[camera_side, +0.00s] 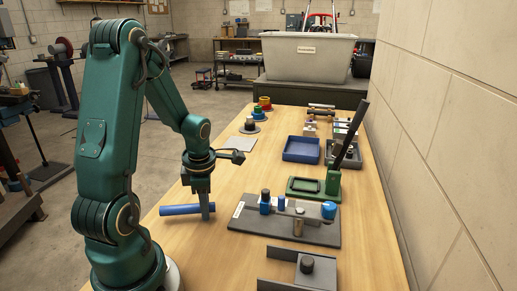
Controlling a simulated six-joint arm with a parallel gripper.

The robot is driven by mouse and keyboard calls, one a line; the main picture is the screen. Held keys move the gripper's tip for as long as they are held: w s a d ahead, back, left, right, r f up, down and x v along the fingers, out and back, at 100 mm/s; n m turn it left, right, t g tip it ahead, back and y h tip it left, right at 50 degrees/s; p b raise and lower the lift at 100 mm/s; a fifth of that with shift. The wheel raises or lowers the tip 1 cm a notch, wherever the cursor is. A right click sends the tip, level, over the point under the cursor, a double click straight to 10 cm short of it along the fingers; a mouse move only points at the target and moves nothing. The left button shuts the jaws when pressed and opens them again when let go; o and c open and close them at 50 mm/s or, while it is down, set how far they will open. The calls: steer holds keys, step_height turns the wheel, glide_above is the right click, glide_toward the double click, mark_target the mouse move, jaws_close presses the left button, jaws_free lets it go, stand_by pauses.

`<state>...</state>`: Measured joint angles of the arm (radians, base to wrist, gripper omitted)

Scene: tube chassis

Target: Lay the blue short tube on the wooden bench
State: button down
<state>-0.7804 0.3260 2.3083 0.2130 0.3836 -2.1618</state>
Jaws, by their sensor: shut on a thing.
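The blue short tube (180,210) lies level, crosswise at the left side of the wooden bench (205,266). My gripper (206,211) points straight down and is shut on the tube near its right end. The tube is very low over the bench top; I cannot tell whether it touches the wood. The fingers hide part of the tube.
A dark plate (250,228) with blue and metal parts stands just right of my gripper. Behind it are a green fixture (312,187) and a blue tray (301,149). A grey bracket (290,272) stands at the front. Bare wood surrounds the tube. A block wall (450,130) borders the right.

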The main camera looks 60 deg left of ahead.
steer(key=shift+f, duration=0.4)
steer(key=c, duration=0.8)
jaws_free()
steer(key=shift+o, duration=0.8)
steer(key=shift+d, duration=0.1)
steer(key=shift+f, duration=0.1)
step_height(320, 180, up, 13)
steer(key=d, duration=0.2)
steer(key=s+d+r+m+t+h, duration=0.1)
steer(key=d+m+t, duration=0.1)
steer(key=d+m, duration=0.6)
steer(key=s+d+r+m+t, duration=0.1)
steer(key=d+m+t, duration=0.2)
steer(key=m, duration=2)
steer(key=d, duration=0.5)
steer(key=shift+d+r+m+h, duration=0.25)
steer(key=shift+r+m+h, duration=0.05)
steer(key=shift+r+h, duration=0.1)
